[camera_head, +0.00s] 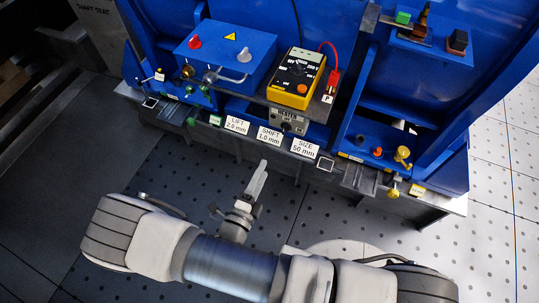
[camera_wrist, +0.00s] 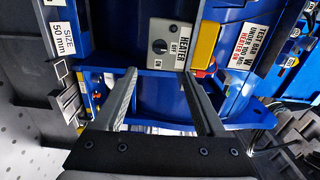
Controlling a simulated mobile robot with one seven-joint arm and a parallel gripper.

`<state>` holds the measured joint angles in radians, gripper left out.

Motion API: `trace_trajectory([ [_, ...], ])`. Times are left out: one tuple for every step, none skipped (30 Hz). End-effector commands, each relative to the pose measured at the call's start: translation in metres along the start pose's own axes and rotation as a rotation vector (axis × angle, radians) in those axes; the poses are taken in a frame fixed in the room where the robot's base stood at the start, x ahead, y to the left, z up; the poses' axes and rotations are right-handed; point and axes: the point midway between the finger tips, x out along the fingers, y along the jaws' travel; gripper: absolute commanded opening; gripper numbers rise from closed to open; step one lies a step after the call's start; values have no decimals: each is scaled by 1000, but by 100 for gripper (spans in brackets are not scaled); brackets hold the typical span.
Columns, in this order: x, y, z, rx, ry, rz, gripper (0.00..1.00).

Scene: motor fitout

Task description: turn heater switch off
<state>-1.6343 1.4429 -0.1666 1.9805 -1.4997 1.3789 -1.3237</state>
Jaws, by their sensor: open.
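The heater switch is a dark round knob (camera_wrist: 160,46) on a light grey box (camera_wrist: 168,60) marked HEATER, OFF and ON, in the upper middle of the wrist view. I cannot tell which mark the knob points to. In the head view the heater box (camera_head: 287,119) sits below the yellow meter, its knob small and dark. My gripper (camera_head: 259,180) is in front of the bench, below and apart from the box. In the wrist view my gripper (camera_wrist: 158,74) is open and empty, its two fingers pointing towards the box, which shows beyond the gap between them.
A yellow meter (camera_head: 297,80) stands above the heater box, with a red lead beside it. A blue box (camera_head: 225,57) with knobs is to its left. Labels (camera_head: 270,136) line the bench's front edge. A yellow knob (camera_head: 402,154) is at right. Floor before the bench is clear.

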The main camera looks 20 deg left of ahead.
Motion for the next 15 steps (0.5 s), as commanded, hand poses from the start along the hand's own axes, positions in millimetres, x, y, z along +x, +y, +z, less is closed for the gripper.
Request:
trace_trajectory([
  [-9,0,0,0,-2,1,72],
  [-13,0,1,0,-2,0,72],
  [-18,0,1,0,-2,0,72],
  [-21,0,0,0,-1,0,72],
  [-24,0,0,0,0,1,72],
  [-26,0,0,0,0,0,72],
  [-28,0,0,0,0,0,72],
  [-29,0,0,0,-1,0,72],
  [-30,0,0,0,0,-1,72],
  [-30,0,0,0,0,-1,72],
  [-31,0,0,0,0,-1,72],
  [-31,0,0,0,0,-1,72],
  [-31,0,0,0,0,-1,72],
  [-31,0,0,0,0,-1,72],
  [-31,0,0,0,0,-1,72],
])
